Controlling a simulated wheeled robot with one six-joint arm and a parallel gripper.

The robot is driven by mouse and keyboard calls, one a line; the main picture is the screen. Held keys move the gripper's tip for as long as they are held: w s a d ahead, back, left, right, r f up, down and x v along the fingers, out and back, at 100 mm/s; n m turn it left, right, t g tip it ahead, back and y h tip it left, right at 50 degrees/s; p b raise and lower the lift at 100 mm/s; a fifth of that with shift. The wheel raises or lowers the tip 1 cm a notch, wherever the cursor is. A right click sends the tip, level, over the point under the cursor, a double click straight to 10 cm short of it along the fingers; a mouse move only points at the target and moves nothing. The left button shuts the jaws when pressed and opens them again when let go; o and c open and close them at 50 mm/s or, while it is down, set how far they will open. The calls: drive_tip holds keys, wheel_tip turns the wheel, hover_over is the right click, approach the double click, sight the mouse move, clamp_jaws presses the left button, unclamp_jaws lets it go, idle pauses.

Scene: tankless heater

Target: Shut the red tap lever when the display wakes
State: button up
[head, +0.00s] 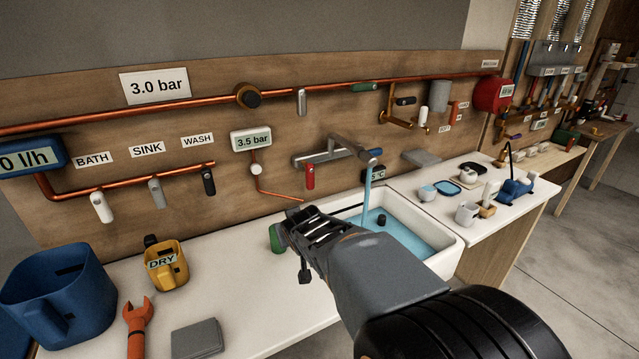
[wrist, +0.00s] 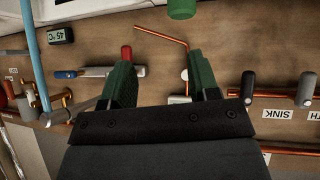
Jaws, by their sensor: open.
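The red tap lever (head: 309,176) hangs down from the chrome mixer tap (head: 330,151) on the wooden wall. Water (head: 367,185) streams from the spout into the sink (head: 445,243). My gripper (head: 289,228) is open and empty, below and in front of the lever. In the upside-down wrist view the lever (wrist: 126,53) shows just beyond the left finger of my gripper (wrist: 161,66), not between the fingers; contact cannot be told. A small display (wrist: 60,35) reads 45 °C there. A blue meter (head: 30,157) reads 0 l/h.
A 3.5 bar gauge (head: 251,140) and the BATH, SINK and WASH valves (head: 157,193) are left of the lever. Free counter lies left of the sink.

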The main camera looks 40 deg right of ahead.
drive_tip(key=w+d+t+h+b, duration=0.15)
drive_tip(key=w+d+t, duration=0.4)
drive_tip(key=d, duration=0.55)
drive_tip(key=n+t+y+b, duration=0.1)
drive_tip(key=t+y, duration=0.2)
approach(312, 180)
drive_tip(key=shift+h, duration=0.25)
drive_tip(key=w, duration=0.3)
drive_tip(key=w+d+p, duration=0.1)
drive_tip(key=w, duration=0.7)
drive_tip(key=shift+w+d, duration=0.15)
drive_tip(key=shift+d, duration=0.05)
drive_tip(key=shift+c, duration=0.4)
clamp_jaws()
